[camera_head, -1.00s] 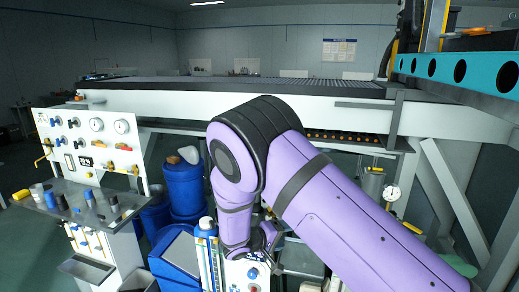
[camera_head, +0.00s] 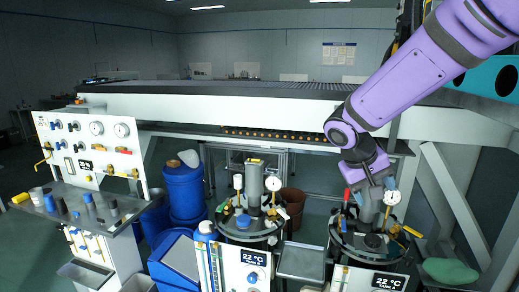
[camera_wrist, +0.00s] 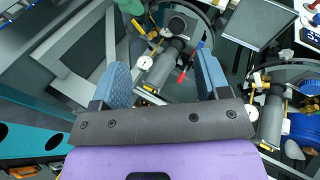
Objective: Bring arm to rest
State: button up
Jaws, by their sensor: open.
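My purple arm (camera_head: 405,85) reaches in from the upper right in the head view and bends down at its elbow. My gripper (camera_head: 379,192) hangs over the right round vessel (camera_head: 350,240). In the wrist view its two blue-grey fingers (camera_wrist: 163,72) stand wide apart, with nothing held between them. A grey cylinder (camera_wrist: 165,65) with a white gauge and a red handle shows beyond the fingers. I cannot tell whether the gripper touches anything on the vessel.
A left vessel (camera_head: 250,226) with gauges stands at the centre. The white valve panel (camera_head: 90,145) with a shelf is at the left, near blue drums (camera_head: 184,188). A long white beam (camera_head: 240,106) crosses behind. A teal beam (camera_head: 487,80) is close to my arm.

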jog(key=s+d+r+t+y, duration=0.2)
jog(key=s+r+y, duration=0.1)
jog(key=s, duration=0.8)
jog(key=s+d+r+t+y, duration=0.2)
jog(key=s+r, duration=0.4)
jog(key=s, duration=0.5)
jog(key=shift+s+d+r+y, duration=0.2)
jog(key=shift+s+r+y, duration=0.1)
jog(key=shift+s+y, duration=0.1)
